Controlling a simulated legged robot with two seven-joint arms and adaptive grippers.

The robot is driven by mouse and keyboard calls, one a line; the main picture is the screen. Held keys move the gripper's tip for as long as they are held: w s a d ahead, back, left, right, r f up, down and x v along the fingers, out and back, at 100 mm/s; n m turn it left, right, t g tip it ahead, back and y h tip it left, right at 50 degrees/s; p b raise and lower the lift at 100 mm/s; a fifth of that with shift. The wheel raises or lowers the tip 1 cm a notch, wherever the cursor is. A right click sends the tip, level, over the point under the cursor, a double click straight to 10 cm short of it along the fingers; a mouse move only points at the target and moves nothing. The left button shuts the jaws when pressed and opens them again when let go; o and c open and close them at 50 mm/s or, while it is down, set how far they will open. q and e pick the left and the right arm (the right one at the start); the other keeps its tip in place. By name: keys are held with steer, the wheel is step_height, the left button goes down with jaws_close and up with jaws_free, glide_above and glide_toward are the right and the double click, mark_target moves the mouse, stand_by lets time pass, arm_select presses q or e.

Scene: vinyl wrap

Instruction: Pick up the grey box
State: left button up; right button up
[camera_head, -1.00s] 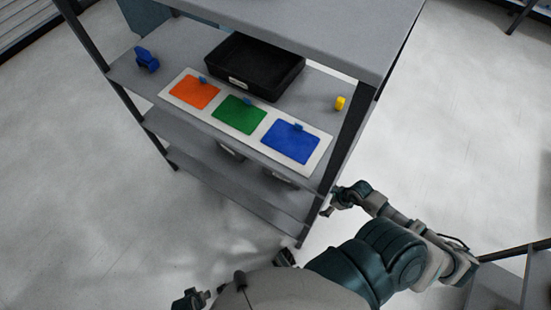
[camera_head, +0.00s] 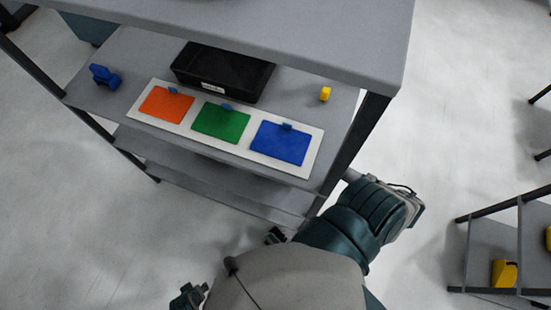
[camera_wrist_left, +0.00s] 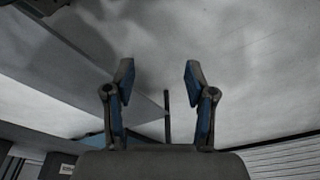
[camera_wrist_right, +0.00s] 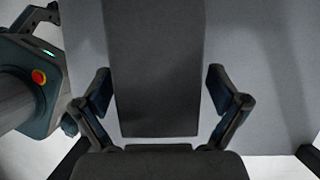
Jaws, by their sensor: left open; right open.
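I cannot make out a clear grey box in the head view. In the right wrist view, a dark grey flat-sided shape (camera_wrist_right: 155,50) shows between and beyond the fingers of my right gripper (camera_wrist_right: 159,76). I cannot tell whether it is the grey box or touches the fingers. My right gripper is open; in the head view my right arm reaches toward the shelf's right post and its gripper is hidden. My left gripper (camera_wrist_left: 158,76) is open, with nothing between its fingers, over pale floor in the left wrist view.
A grey shelf unit (camera_head: 340,105) stands ahead. Its middle shelf holds a black tray (camera_head: 212,88), a white board (camera_head: 190,119) with orange, green and blue panels, a blue object (camera_head: 104,77) and a yellow piece (camera_head: 325,94). Another rack (camera_head: 482,285) with yellow items is lower right.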

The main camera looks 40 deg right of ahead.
steer(key=w+a, duration=0.1)
steer(key=w, duration=0.1)
steer(key=w+a, duration=0.1)
steer(key=shift+w+a, duration=0.15)
steer(key=shift+w, duration=0.25)
steer(key=shift+f, duration=0.5)
steer(key=shift+a, duration=0.15)
arm_select(q)
steer(key=shift+w+a+r, duration=0.15)
steer(key=shift+a+r, duration=0.05)
steer(key=shift+r, duration=0.65)
steer(key=shift+d, duration=0.2)
arm_select(e)
steer(key=c, duration=1.5)
